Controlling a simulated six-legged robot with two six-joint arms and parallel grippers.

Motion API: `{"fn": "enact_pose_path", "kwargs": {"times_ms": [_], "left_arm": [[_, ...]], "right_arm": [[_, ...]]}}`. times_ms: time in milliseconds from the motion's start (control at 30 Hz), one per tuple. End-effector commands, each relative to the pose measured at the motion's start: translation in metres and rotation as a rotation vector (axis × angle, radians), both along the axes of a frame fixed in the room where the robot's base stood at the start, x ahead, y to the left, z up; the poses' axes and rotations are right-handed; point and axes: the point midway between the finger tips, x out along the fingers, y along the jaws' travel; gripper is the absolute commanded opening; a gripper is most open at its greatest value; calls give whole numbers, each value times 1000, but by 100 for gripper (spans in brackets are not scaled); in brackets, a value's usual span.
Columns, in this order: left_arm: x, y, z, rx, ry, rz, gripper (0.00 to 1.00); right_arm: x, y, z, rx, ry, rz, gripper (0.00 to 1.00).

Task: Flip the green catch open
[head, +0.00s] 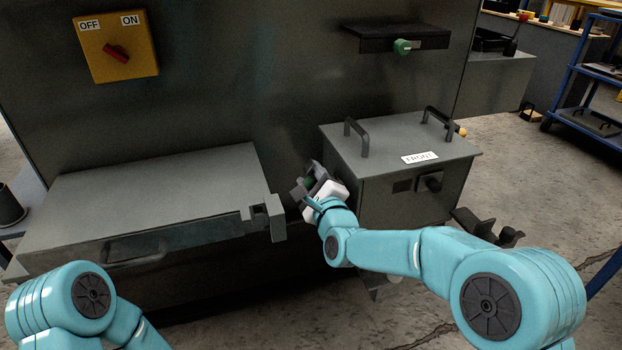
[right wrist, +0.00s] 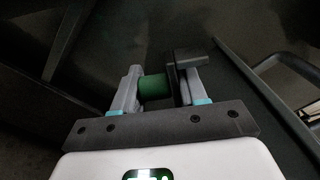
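The green catch shows in the right wrist view as a short green cylinder (right wrist: 154,87) against a dark plate-like piece. In the head view only a small bit of green (head: 308,182) shows at my right gripper (head: 314,184), beside the left side of the box labelled FRONT. In the right wrist view my right gripper (right wrist: 156,88) has its fingers on both sides of the cylinder, with no clear gap, and looks shut on it. The catch's base is mostly hidden. My left arm enters at the lower left; its gripper is out of view.
The grey FRONT box (head: 400,150) has two top handles. A long grey lidded box (head: 150,195) stands to the left. Behind are a yellow OFF/ON switch (head: 116,50) and another green knob (head: 402,47) under a dark ledge. A blue cart (head: 590,75) stands far right.

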Motion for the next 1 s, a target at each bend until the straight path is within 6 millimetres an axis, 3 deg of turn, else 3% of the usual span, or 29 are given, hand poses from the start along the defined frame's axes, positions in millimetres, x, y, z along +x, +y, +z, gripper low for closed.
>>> {"fn": "enact_pose_path", "kwargs": {"times_ms": [333,667,700,733,1000], "left_arm": [[0,0,0,0,0,0,47],[0,0,-1,0,0,0,47],[0,0,-1,0,0,0,47],[0,0,-1,0,0,0,47],[0,0,-1,0,0,0,47]], "right_arm": [[0,-4,-26,-329,-92,6,0],[0,-4,-31,-370,-100,7,0],[0,-5,-32,-370,-100,8,48],[0,-5,-32,-370,-100,8,55],[1,-5,-29,-367,-105,5,55]]}}
